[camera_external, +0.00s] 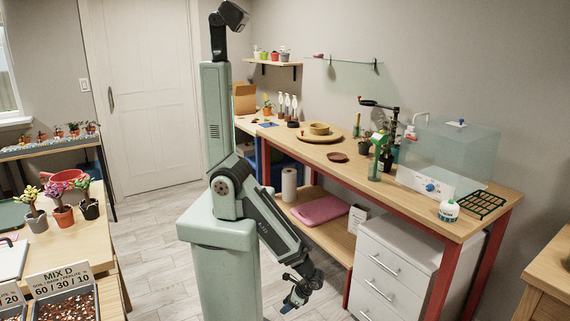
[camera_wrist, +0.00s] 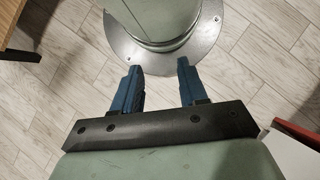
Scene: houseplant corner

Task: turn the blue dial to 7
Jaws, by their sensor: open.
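The blue dial (camera_external: 429,188) is a small round knob on the white front of a clear-lidded box (camera_external: 445,158), which stands on the wooden bench at the right in the external view. Its setting is too small to read. My gripper (camera_external: 292,300) hangs low over the floor, in front of the bench and well apart from the dial. In the wrist view my gripper (camera_wrist: 160,80) shows two blue fingers spread apart with nothing between them. The dial is not in the wrist view.
A white drawer unit (camera_external: 385,265) and red bench legs stand below. The front bench top is mostly clear.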

